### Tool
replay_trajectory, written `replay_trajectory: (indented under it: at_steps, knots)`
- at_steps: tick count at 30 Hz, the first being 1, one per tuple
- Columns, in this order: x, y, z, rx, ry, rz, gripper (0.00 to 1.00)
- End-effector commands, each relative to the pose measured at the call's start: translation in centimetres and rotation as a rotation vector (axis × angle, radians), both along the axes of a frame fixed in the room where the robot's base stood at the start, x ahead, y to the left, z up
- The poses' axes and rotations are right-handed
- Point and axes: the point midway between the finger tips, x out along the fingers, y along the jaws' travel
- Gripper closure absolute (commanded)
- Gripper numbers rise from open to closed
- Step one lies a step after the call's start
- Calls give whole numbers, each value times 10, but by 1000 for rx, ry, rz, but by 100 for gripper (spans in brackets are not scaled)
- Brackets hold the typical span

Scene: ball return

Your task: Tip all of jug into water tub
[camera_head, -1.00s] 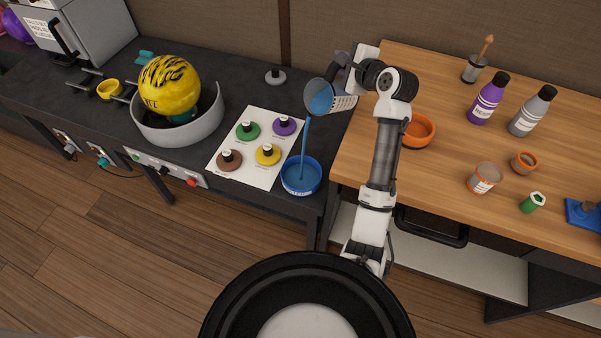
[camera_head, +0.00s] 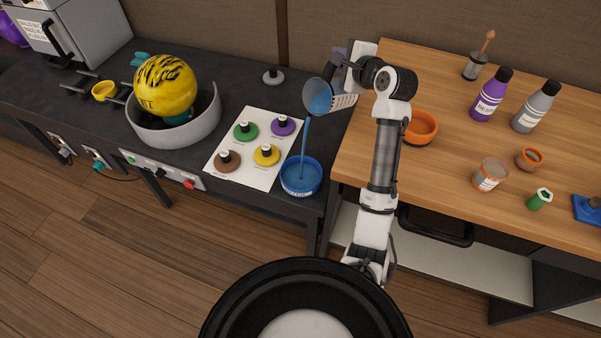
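The jug (camera_head: 317,93) is a grey see-through vessel with blue liquid inside. It is tilted with its mouth toward the lower left, above the dark bench. A thin blue stream runs from its lip down into the water tub (camera_head: 301,187). The water tub is a round blue tub with a pale label, upright at the bench's front right, with blue liquid in it. My gripper (camera_head: 342,88) is at the jug's right side and holds it up in the air. The fingertips are partly hidden by the jug and my arm.
A white sheet (camera_head: 228,173) with several coloured knobbed pieces lies left of the tub. A yellow striped ball (camera_head: 165,85) sits in a grey round container (camera_head: 182,132). On the wooden table are an orange bowl (camera_head: 421,127), a purple bottle (camera_head: 490,97) and a grey bottle (camera_head: 534,108).

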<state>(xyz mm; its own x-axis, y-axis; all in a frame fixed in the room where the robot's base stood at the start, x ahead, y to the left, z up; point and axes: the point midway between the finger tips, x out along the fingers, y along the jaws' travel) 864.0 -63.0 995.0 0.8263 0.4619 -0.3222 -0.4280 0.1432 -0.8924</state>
Motion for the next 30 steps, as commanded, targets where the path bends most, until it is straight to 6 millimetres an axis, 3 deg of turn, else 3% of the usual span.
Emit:
replay_trajectory:
  at_steps: [30]
  knots:
    - [-13, -2, -2, -78, -81, -1, 100]
